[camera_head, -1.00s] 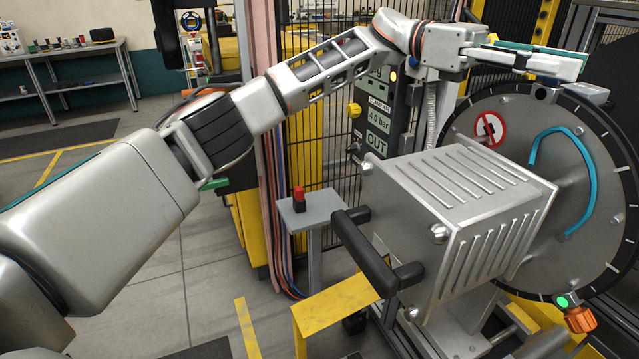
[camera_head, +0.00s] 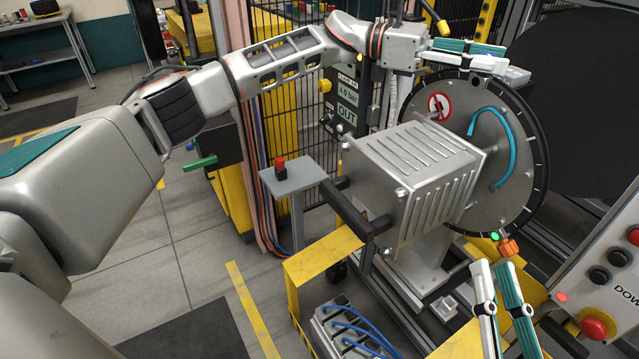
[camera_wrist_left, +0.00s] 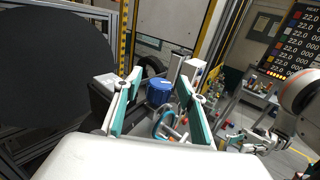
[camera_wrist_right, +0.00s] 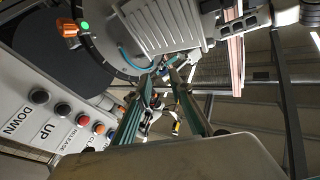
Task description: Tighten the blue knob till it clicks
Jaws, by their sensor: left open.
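The blue knob (camera_wrist_left: 159,92) shows in the left wrist view as a ribbed blue cap, between and beyond my left fingers. My left gripper (camera_head: 506,58) is open at the top edge of the round grey disc (camera_head: 508,150). Its teal-lined fingers, also in the left wrist view (camera_wrist_left: 160,80), stand apart on either side of the knob in the picture; no contact shows. My right gripper (camera_head: 491,264) is open and empty, pointing up below the disc, near an orange knob (camera_head: 508,247).
A ribbed metal housing (camera_head: 415,170) with a black handle (camera_head: 350,212) stands before the disc. A control panel (camera_head: 590,270) with several buttons is at the right. A yellow bracket (camera_head: 325,255) and a grey stand with a red button (camera_head: 281,168) are at the left.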

